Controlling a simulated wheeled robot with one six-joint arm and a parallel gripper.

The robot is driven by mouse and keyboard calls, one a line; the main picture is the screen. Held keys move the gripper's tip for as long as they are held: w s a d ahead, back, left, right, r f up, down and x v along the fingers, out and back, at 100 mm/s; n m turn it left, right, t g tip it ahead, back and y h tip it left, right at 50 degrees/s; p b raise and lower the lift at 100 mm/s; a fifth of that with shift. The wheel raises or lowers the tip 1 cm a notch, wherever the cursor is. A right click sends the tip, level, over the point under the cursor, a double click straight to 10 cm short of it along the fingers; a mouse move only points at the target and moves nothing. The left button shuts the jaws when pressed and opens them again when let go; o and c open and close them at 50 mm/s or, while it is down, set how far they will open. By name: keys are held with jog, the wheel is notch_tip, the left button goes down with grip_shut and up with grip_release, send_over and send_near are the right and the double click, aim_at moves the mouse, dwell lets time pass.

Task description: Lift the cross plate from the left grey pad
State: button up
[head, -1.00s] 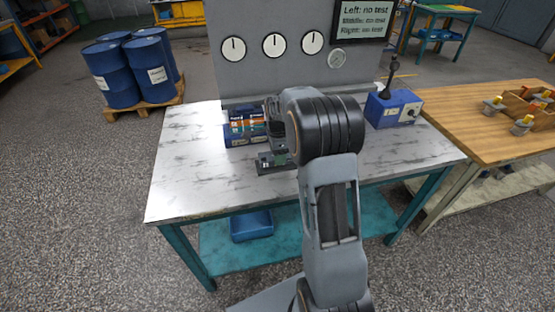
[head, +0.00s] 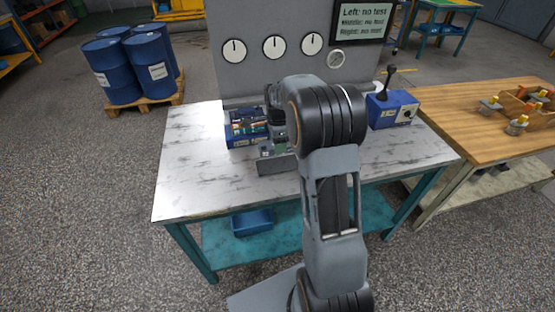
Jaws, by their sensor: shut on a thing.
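My gripper (head: 279,148) is low over the middle of the white worktop, largely hidden behind my own black and grey arm joint. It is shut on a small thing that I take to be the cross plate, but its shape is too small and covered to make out. A grey pad (head: 268,165) shows just under and in front of the gripper. Whether the plate still touches the pad cannot be told from this view.
A blue case with coloured items (head: 240,133) stands just left of the gripper. A blue box with a black lever (head: 393,108) is at the back right. A grey gauge panel (head: 270,75) rises behind. The worktop's left and front (head: 195,185) are clear.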

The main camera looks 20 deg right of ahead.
jog(key=shift+r+p, duration=1.85)
jog(key=shift+r, duration=0.8)
